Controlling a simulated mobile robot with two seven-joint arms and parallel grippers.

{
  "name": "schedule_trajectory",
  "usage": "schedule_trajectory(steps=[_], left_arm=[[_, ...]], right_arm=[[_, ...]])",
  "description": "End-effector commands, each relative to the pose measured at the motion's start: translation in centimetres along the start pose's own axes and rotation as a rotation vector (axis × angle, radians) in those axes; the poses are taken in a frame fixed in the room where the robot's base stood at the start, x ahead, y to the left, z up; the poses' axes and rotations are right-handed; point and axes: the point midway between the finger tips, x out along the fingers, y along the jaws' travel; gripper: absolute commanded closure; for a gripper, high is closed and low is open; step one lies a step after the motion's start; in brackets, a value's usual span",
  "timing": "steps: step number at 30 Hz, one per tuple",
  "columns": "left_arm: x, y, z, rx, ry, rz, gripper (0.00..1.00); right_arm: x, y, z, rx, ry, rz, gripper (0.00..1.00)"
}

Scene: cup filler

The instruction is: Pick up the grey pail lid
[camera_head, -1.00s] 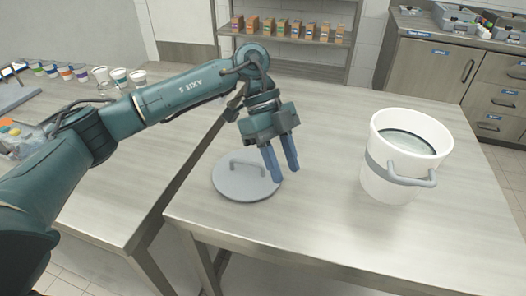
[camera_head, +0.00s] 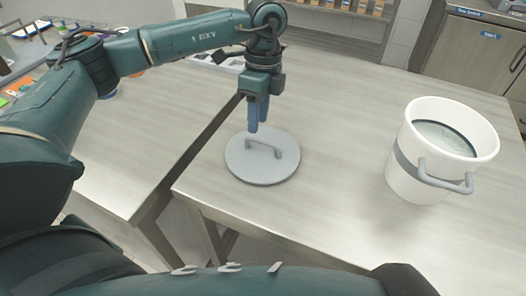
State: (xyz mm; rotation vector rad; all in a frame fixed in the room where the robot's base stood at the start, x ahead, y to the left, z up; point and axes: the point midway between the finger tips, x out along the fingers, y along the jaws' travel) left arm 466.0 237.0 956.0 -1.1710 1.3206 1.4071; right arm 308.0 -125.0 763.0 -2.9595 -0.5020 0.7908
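The grey pail lid (camera_head: 262,172) lies flat on the table, a round disc with a raised bar handle (camera_head: 264,145) on top. My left gripper (camera_head: 258,127) points straight down just above and behind the lid's handle. Its two blue fingers are seen nearly one behind the other, with a small offset between them, and hold nothing. The tips look close to the handle, but I cannot tell the exact height gap. My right gripper is not in view.
A white pail (camera_head: 405,180) with a grey band and side handle stands open to the right. The table (camera_head: 330,110) is clear between lid and pail. A gap separates it from the left bench (camera_head: 140,150). Drawers (camera_head: 480,55) stand behind.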

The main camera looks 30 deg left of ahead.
Motion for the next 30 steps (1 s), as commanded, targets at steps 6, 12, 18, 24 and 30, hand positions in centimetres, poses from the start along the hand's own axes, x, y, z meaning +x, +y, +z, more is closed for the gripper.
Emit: schedule_trajectory(steps=[6, 12, 18, 24, 30], left_arm=[[3.3, 0.7, -0.1, 0.000, 0.000, 0.003, 0.64], [4.5, 0.6, -0.1, 0.001, 0.000, 0.001, 0.64], [4.5, 0.6, -0.1, 0.001, 0.000, 0.000, 0.67], [4.5, 0.6, -0.1, 0.001, 0.001, 0.000, 0.83], [4.5, 0.6, -0.1, 0.001, 0.001, 0.000, 0.99]], right_arm=[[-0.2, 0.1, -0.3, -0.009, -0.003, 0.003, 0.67], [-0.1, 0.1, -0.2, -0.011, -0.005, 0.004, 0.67], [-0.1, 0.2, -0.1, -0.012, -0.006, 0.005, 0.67], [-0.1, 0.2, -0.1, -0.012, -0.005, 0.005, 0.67], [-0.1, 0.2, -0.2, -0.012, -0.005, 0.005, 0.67]])
